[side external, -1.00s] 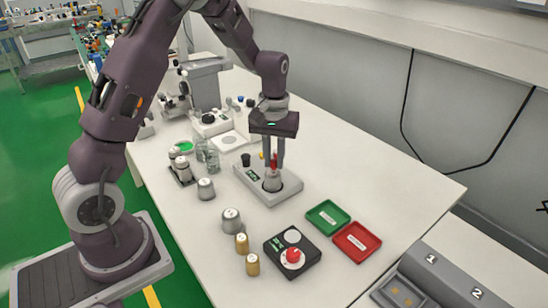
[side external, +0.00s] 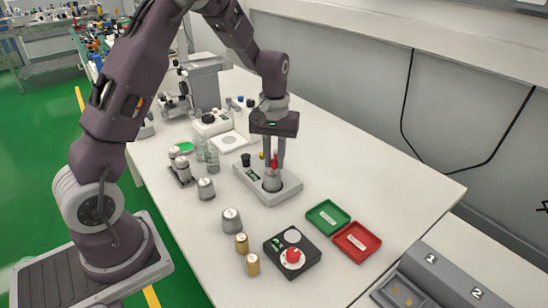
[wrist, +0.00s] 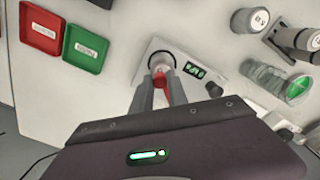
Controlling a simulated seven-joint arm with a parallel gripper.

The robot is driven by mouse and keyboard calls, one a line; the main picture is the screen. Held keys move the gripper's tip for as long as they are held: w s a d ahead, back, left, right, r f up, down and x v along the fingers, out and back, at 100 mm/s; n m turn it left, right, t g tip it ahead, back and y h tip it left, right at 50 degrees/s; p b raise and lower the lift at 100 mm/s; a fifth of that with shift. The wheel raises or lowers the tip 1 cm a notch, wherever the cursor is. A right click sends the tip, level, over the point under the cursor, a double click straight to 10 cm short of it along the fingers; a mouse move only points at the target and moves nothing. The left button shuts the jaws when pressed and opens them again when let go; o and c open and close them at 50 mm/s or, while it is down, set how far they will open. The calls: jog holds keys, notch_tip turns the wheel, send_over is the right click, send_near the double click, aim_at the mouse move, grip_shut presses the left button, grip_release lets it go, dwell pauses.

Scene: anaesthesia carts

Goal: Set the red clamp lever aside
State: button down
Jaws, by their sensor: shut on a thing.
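The red clamp lever (side external: 274,161) shows as a small upright red piece just above a grey tapered piece (side external: 272,181) on the light grey device with a green display (side external: 253,176). My gripper (side external: 274,166) points straight down over that device, its fingers closed on the red lever. In the wrist view the red lever (wrist: 163,83) sits between the two fingertips (wrist: 160,75), and the fingers hide part of it. The grey piece is partly hidden there too. I cannot tell whether the lever is fixed to the grey piece.
A green tray (side external: 328,216) and a red tray (side external: 356,242) lie to the right. A black box with a red knob (side external: 292,255) stands in front, near grey weights (side external: 232,220) and brass cylinders (side external: 252,264). Glass jars (side external: 212,160) stand left. The table's right back is clear.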

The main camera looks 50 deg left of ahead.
jog(key=shift+w+d, duration=0.1)
jog(key=n, duration=0.1)
jog(key=w+d+n, duration=0.1)
jog(key=n, duration=0.1)
jog(key=shift+w, duration=0.25)
jog(key=w+n, duration=0.1)
jog(key=n, duration=0.2)
jog(key=w+n, duration=0.1)
jog(key=shift+w+d+n, duration=0.3)
jog(key=shift+w, duration=0.05)
jog(key=w+n, duration=0.2)
jog(key=n, duration=0.1)
jog(key=shift+a, duration=0.1)
jog(key=shift+w+a+r+n, duration=0.1)
jog(key=shift+w+a+n, duration=0.15)
jog(key=shift+w+n, duration=0.5)
jog(key=shift+w+a+n, duration=0.2)
jog(key=shift+w+n, duration=0.05)
jog(key=shift+n, duration=0.9)
jog(key=c, duration=1.3)
grip_release()
